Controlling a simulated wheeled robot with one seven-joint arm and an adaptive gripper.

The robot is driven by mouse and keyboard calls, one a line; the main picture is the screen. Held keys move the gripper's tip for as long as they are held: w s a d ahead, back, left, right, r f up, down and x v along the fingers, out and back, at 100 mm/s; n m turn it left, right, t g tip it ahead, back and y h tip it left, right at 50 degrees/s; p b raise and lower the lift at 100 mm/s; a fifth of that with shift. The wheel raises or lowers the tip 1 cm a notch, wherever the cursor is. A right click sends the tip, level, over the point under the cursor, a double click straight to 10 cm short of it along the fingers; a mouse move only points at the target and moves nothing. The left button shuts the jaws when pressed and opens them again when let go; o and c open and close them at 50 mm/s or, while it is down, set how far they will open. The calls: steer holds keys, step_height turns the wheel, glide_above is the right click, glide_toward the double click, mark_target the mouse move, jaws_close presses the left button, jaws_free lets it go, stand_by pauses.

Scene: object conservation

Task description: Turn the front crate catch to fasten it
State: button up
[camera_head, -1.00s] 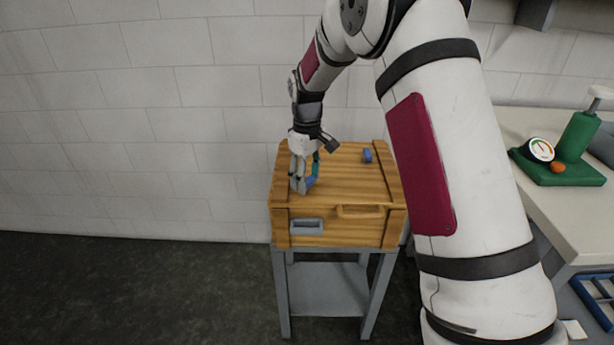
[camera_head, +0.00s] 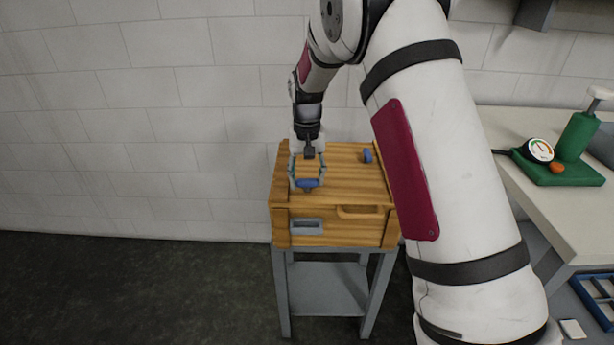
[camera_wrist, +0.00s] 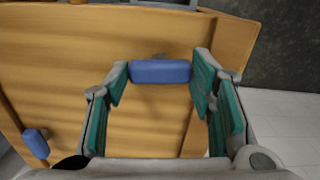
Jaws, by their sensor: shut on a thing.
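The wooden crate (camera_head: 340,172) has a closed lid with two blue catches. The front catch (camera_head: 307,183) is near the lid's front left edge and lies roughly parallel to that edge. My gripper (camera_head: 307,180) points down over it, with one finger at each end of the blue bar. In the wrist view the front catch (camera_wrist: 160,72) spans between my fingertips, which are shut on its ends. The rear catch (camera_head: 367,156) stands apart at the back right of the lid, and it also shows in the wrist view (camera_wrist: 36,142).
The crate rests on a grey stand (camera_head: 325,290). Its front has a wooden handle (camera_head: 360,212) and a grey label holder (camera_head: 306,227). A bench (camera_head: 510,180) with a green gauge device (camera_head: 565,165) stands at the right. The floor at the left is clear.

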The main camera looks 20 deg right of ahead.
mark_target(307, 180)
steer(key=shift+m, duration=0.6)
steer(key=o, duration=1.2)
steer(key=shift+c, duration=0.2)
step_height(307, 180, up, 12)
steer(key=shift+r, duration=0.1)
